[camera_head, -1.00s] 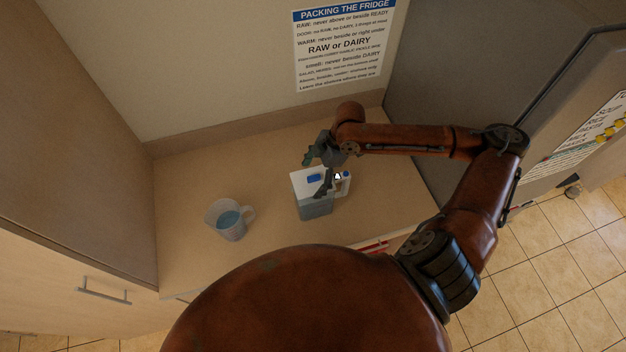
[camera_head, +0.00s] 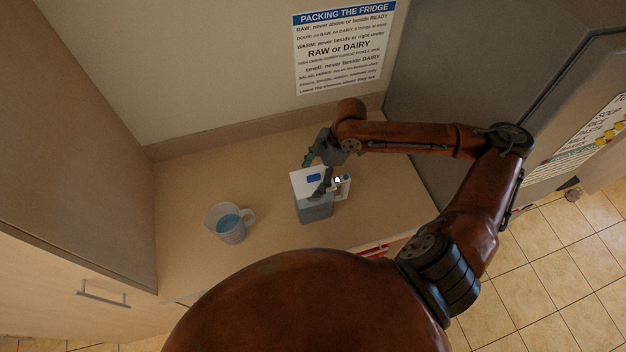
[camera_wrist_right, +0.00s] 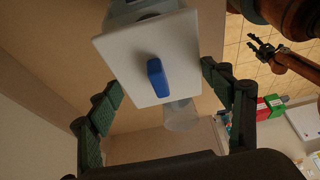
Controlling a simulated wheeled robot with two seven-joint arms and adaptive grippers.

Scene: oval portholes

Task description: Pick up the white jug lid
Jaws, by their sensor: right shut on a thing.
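The white jug lid (camera_head: 301,181) is a flat square with a blue knob, over the clear grey jug (camera_head: 316,212) on the counter. The lid (camera_wrist_right: 128,55) fills the middle of the right wrist view, with part of the jug behind it. My right gripper (camera_head: 315,174) is shut on the lid, one finger at each side. Its fingers also show in the wrist view (camera_wrist_right: 160,88). I cannot tell whether the lid still touches the jug. My left gripper (camera_wrist_right: 256,49) shows small in the wrist view, open and away from the lid.
A clear measuring cup (camera_head: 230,224) with blue liquid stands left of the jug. A tall cabinet (camera_head: 75,130) bounds the counter (camera_head: 200,175) on the left, and the grey fridge (camera_head: 465,75) stands on the right. The counter behind the cup is clear.

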